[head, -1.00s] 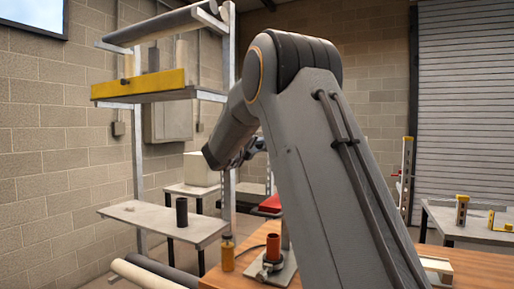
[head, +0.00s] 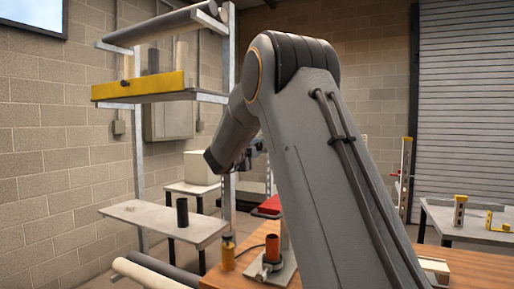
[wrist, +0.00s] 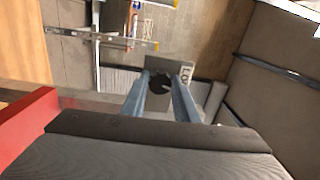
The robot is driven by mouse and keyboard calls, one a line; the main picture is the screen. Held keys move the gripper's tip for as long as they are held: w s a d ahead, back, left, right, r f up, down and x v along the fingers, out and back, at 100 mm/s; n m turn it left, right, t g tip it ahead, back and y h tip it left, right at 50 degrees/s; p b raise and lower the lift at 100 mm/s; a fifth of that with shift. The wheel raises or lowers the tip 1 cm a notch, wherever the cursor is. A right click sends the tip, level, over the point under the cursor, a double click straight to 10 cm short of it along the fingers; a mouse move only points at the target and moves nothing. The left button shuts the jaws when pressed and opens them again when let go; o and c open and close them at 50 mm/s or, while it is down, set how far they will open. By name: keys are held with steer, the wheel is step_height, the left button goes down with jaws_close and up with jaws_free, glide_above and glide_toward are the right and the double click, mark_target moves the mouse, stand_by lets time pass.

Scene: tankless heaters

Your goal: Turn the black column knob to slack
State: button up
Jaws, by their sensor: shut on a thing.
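In the wrist view, the black knob (wrist: 160,84) sits between the tips of the two blue-grey fingers of my gripper (wrist: 161,88), which is shut on it. Behind it is a light grey plate (wrist: 182,66) with dark lettering, partly covered by a finger. Which way the knob points cannot be told. In the head view, my gripper (head: 257,148) shows only in part beside my own arm, and the knob is hidden there.
A wooden bench (head: 465,270) stands below my arm, with an orange-red cylinder (head: 272,246) and an amber bottle (head: 228,255) on it. A red thing (wrist: 30,125) is near the left in the wrist view.

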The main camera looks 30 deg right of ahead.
steer(key=shift+f, duration=0.1)
stand_by(0.3)
steer(key=o, duration=1.1)
steer(key=shift+c, duration=0.2)
steer(key=b+v, duration=0.2)
steer(key=v, duration=0.6)
steer(key=shift+d, duration=0.1)
